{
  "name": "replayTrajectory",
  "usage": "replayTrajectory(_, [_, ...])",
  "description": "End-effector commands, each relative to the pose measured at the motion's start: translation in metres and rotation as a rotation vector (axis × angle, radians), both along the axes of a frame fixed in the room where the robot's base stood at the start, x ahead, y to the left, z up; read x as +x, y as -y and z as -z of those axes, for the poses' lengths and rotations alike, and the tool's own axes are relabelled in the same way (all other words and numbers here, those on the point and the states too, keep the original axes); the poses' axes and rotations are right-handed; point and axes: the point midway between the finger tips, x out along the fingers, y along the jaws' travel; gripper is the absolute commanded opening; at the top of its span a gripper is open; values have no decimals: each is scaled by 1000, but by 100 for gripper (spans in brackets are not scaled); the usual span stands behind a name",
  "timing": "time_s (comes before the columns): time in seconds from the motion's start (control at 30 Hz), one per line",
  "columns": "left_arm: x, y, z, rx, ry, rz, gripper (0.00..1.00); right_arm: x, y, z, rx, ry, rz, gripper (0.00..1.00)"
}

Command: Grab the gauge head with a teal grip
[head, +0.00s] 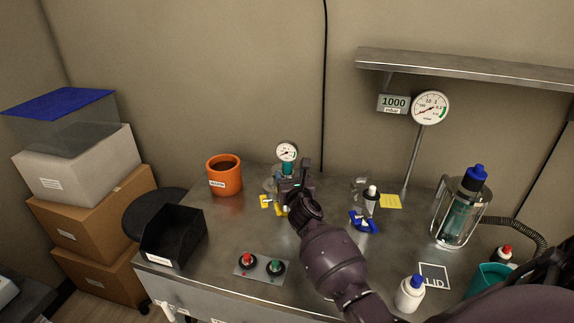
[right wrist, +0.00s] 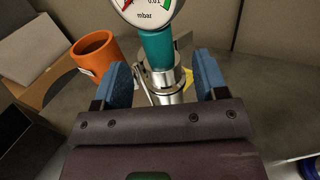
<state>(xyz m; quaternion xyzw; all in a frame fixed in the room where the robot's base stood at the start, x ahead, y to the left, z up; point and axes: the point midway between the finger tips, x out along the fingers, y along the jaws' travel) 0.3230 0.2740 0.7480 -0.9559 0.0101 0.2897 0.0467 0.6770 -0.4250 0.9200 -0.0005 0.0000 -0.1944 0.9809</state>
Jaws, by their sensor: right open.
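The gauge head (head: 287,154) with a round white dial and a teal grip stands upright toward the back of the steel bench in the head view. In the right wrist view its teal grip (right wrist: 158,48) rises above a silver metal fitting. My right gripper (right wrist: 164,84) is open, with a blue finger on either side of the line to the gauge's fitting. The gripper is not closed on it. In the head view my right gripper (head: 297,180) is just in front of the gauge and hides part of its base. My left gripper is not in view.
An orange pot (head: 224,177) stands left of the gauge. A white bottle (head: 410,294) and a glass vessel (head: 462,211) stand at right. A shelf (head: 470,69) juts from the wall.

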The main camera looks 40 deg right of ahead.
Motion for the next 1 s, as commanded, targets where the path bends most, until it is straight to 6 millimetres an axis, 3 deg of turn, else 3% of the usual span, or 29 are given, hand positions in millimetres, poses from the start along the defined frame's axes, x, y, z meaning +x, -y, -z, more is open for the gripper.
replayTrajectory(0.3, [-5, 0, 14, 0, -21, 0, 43, 36, 14, -1, -1, -2, 0, 66])
replayTrajectory(0.67, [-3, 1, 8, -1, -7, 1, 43, 42, 17, -3, -1, 0, 0, 66])
replayTrajectory(1.0, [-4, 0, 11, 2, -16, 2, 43, 42, 16, -3, -1, 0, 0, 14])
